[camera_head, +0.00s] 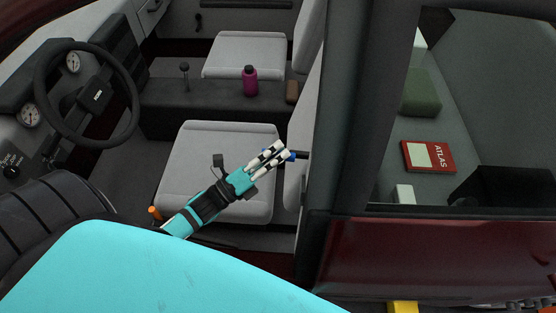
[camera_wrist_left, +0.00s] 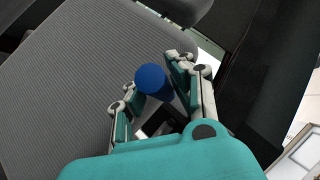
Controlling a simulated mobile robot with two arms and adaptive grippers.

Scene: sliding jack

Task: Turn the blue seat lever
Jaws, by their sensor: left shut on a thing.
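The blue seat lever (camera_wrist_left: 152,80) shows in the left wrist view as a round blue knob between the fingers of my left gripper (camera_wrist_left: 153,85). In the head view only a small blue part of the lever (camera_head: 292,154) shows past the fingertips, beside the seat back. My left gripper (camera_head: 273,154) reaches over the front seat and is shut on the lever. The lever's lower part is mostly hidden by the fingers. My right gripper is not in view.
The grey seat cushion (camera_head: 180,160) lies under my left arm, with the seat back (camera_head: 292,190) close to the right. A dark door pillar (camera_head: 345,110) stands farther right. A steering wheel (camera_head: 60,105) is at left; a magenta bottle (camera_head: 250,81) stands on the console.

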